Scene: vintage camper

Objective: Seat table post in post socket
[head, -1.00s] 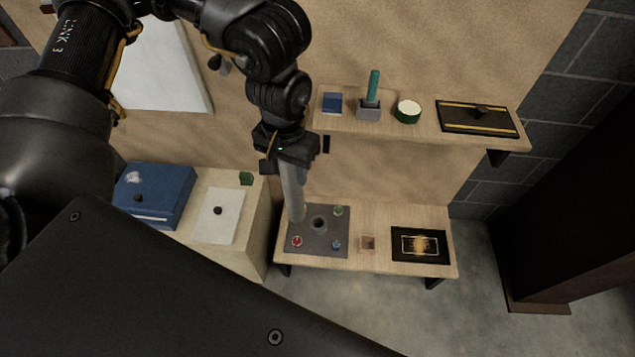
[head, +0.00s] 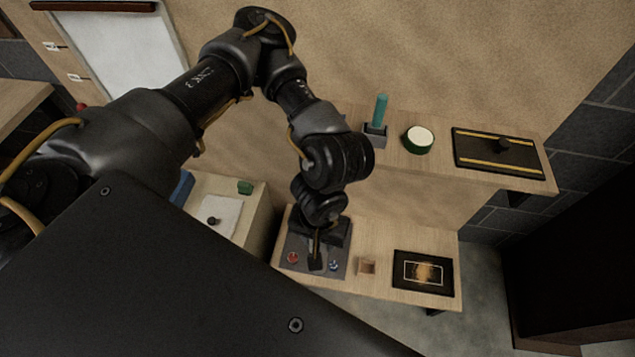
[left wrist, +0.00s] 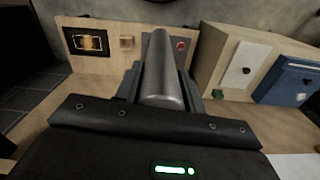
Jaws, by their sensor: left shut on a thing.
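A grey metal post (left wrist: 160,75) stands between the fingers of my left gripper (left wrist: 162,98) in the left wrist view, pointing away from the palm. The left gripper is shut on it. In the head view the left gripper (head: 316,250) is low over the dark grey base plate (head: 297,269) on the lower shelf. My wrist and fingers cover the post and the plate's central round socket there. I cannot tell whether the post's lower end is in the socket. My right gripper is not in view.
A red knob (head: 292,257) and a blue knob (head: 334,265) flank the gripper on the plate. A small wooden box (head: 367,267) and a black framed panel (head: 423,272) lie to the right. The upper shelf (head: 395,159) overhangs behind. A cabinet stands left.

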